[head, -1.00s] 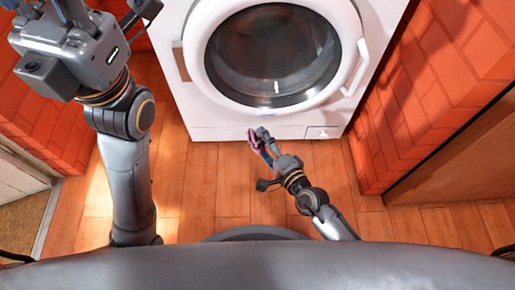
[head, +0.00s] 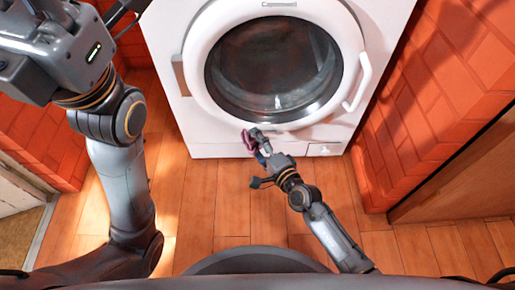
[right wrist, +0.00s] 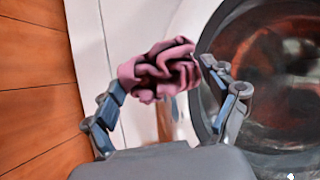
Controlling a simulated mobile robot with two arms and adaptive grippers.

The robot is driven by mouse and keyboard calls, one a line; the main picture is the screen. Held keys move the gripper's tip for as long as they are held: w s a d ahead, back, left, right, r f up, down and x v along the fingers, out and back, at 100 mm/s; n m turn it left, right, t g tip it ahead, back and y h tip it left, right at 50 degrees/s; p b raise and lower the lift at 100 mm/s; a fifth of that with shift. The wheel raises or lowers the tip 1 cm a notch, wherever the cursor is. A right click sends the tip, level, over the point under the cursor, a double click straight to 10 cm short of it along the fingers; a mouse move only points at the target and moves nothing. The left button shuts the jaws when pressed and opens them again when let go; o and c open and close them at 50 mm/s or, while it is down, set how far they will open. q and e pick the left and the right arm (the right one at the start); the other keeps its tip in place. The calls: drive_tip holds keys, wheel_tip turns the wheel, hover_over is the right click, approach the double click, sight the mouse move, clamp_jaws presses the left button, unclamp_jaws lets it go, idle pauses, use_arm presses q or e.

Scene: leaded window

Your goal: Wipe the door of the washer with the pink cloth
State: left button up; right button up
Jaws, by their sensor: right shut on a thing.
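The pink cloth (head: 249,142) is crumpled in my right gripper (head: 257,143), in front of the lower rim of the washer door. In the right wrist view the bunched cloth (right wrist: 157,72) sits between the two fingertips (right wrist: 160,78). The washer door (head: 350,72) is closed, with a white ring, dark round glass and a handle at right. In the right wrist view its glass (right wrist: 275,85) fills the right side. I cannot tell whether the cloth touches the door. My left gripper (head: 50,12) is at the upper left, its fingertips cut off by the frame edge.
The white washer (head: 215,135) stands between red brick walls at left (head: 55,150) and right (head: 465,60). A wooden panel (head: 455,170) lines the right side. The wooden floor (head: 215,195) in front of the washer is clear.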

drive_tip(key=shift+w, duration=0.5)
idle(0.5)
drive_tip(key=shift+w, duration=0.65)
drive_tip(key=shift+d, duration=0.1)
